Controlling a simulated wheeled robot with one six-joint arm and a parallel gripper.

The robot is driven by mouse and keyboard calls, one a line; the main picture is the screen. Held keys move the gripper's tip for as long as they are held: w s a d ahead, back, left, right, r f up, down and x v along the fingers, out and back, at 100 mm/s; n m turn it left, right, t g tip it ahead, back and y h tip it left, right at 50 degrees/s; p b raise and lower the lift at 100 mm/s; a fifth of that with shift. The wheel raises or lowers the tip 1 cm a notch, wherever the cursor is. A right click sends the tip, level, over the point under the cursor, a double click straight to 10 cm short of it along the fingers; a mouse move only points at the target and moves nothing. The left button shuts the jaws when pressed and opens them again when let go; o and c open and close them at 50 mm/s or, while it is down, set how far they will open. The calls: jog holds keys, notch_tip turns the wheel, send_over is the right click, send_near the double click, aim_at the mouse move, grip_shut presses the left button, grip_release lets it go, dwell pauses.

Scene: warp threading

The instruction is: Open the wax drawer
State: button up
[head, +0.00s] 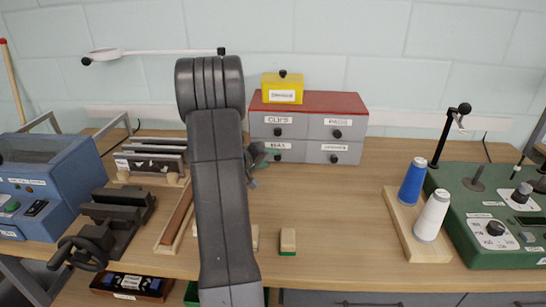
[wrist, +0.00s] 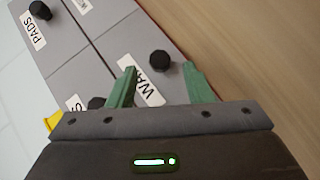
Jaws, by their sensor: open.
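The wax drawer (head: 289,155) is the lower left grey drawer of a small cabinet with a red top. It looks shut. In the wrist view its black knob (wrist: 160,60) shows beyond the fingertips, roughly in line with the gap between them. The wax label (wrist: 147,92) is partly covered by a green finger. My gripper (wrist: 162,75) is open and empty, with its green fingers apart. In the head view my gripper (head: 262,157) is at the left front of the drawer, mostly hidden behind my arm. Contact with the knob cannot be told.
Clips (head: 271,125) and pads (head: 344,128) drawers sit above, and another labelled drawer (head: 340,153) sits to the right. A yellow box (head: 282,90) stands on top. A small block (head: 288,241) lies in front. Thread spools (head: 433,215) stand right. The tabletop before the cabinet is mostly clear.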

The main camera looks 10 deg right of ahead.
jog(key=shift+x, duration=1.45)
jog(key=shift+c, duration=0.3)
grip_shut()
jog(key=shift+s+a+f+b, duration=0.15)
jog(key=shift+s+f+b, duration=0.15)
jog(key=shift+s+b, duration=0.35)
jog(key=s+a+b, duration=0.1)
jog(key=s+b, duration=0.2)
jog(key=s, duration=0.1)
jog(key=s+a+b, duration=0.1)
jog(key=s+b, duration=0.3)
jog(key=s+a+b, duration=0.1)
jog(key=s+b, duration=0.3)
jog(key=shift+s+a+r, duration=0.15)
jog(key=shift+a+r, duration=0.15)
jog(key=shift+a, duration=0.05)
jog(key=shift+o, duration=0.3)
grip_release()
jog(key=shift+s+a, duration=0.1)
